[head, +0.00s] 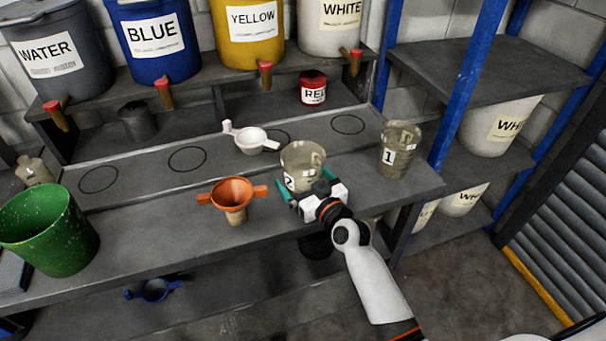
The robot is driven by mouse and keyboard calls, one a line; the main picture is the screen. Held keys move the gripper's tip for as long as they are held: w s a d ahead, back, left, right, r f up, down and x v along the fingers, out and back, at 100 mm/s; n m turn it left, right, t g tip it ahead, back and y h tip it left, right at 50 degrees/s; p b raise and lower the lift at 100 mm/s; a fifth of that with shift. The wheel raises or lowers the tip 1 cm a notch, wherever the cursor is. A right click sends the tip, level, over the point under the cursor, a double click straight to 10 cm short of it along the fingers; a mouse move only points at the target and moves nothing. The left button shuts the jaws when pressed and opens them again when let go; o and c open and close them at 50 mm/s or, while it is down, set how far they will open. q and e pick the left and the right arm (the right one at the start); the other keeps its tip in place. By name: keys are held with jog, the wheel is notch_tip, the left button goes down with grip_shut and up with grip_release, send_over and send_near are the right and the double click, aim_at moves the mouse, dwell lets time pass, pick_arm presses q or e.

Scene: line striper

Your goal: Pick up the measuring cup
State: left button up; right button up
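A translucent cup marked 2 (302,157) stands on the front of the grey bench. A similar cup marked 1 (399,152) stands to its right. Which one the task calls the measuring cup is not labelled. My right gripper (304,183) is at the near side of cup 2, its teal fingers spread apart on either side of the cup's lower part. The gripper body hides the cup's base, and firm contact does not show. My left gripper is not in view.
An orange funnel (232,195) sits left of cup 2. A green bucket (50,229) stands at the far left. A red tin (313,88) and labelled tap buckets are behind. A blue shelf post (458,90) rises right of cup 1.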

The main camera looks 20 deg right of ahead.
jog(key=shift+w, duration=0.2)
jog(key=shift+s, duration=0.1)
jog(key=c, duration=1.1)
jog(key=shift+r, duration=0.15)
jog(key=shift+c, duration=1.1)
